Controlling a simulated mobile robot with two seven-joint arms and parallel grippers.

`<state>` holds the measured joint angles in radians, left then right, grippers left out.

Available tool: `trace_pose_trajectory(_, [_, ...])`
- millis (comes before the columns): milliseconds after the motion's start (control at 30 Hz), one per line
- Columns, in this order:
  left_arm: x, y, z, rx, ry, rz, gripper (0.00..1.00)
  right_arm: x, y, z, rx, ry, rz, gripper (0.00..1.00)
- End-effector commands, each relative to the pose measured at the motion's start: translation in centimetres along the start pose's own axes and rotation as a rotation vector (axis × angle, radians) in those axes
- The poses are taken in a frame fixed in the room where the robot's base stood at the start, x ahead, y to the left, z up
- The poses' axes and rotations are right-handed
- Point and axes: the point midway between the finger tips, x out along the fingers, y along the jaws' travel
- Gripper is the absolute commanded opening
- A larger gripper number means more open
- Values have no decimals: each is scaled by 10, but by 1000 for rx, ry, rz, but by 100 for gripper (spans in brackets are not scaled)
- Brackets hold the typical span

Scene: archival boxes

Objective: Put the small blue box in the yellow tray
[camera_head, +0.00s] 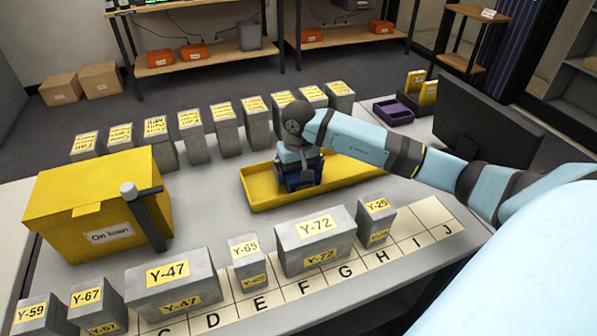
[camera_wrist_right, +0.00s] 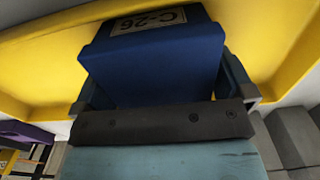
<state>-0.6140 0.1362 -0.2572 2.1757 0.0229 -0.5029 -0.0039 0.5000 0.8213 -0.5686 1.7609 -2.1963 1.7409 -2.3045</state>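The small blue box (camera_wrist_right: 155,65), labelled C-26, is between the two fingers of my right gripper (camera_wrist_right: 163,82) in the right wrist view. Both fingertips appear to touch its sides. In the head view, my right gripper (camera_head: 299,165) points down over the yellow tray (camera_head: 262,203), with the blue box (camera_head: 300,181) below it, inside the tray's outline. I cannot tell whether the box's bottom touches the tray floor. My left gripper is not in view.
A yellow "On loan" box (camera_head: 75,200) stands at left with a dark hammer-shaped object (camera_head: 146,215) against it. Grey labelled boxes (camera_head: 315,240) stand in front on a lettered strip; more (camera_head: 190,135) line the back. A purple tray (camera_head: 393,112) and dark monitor (camera_head: 485,125) are at right.

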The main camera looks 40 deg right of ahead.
Motion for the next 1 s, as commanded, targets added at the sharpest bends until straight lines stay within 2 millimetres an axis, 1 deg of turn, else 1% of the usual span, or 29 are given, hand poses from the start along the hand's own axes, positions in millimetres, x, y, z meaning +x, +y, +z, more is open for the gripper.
trace_pose_trajectory(200, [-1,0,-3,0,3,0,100,-1,0,0,0,0,0,100])
trace_pose_trajectory(300, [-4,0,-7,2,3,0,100,-6,0,0,0,-1,-1,100])
trace_pose_trajectory(333, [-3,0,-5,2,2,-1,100,-9,0,0,0,2,0,100])
trace_pose_trajectory(467, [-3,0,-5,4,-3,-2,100,-32,0,-1,0,5,1,100])
trace_pose_trajectory(600, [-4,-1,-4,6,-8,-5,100,-64,0,-1,0,6,0,100])
trace_pose_trajectory(800, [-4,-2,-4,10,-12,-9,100,-103,0,-1,0,4,0,100])
trace_pose_trajectory(900, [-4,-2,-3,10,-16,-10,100,-114,0,0,-1,2,0,100])
trace_pose_trajectory(1000, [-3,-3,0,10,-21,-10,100,-121,0,0,0,0,-1,100])
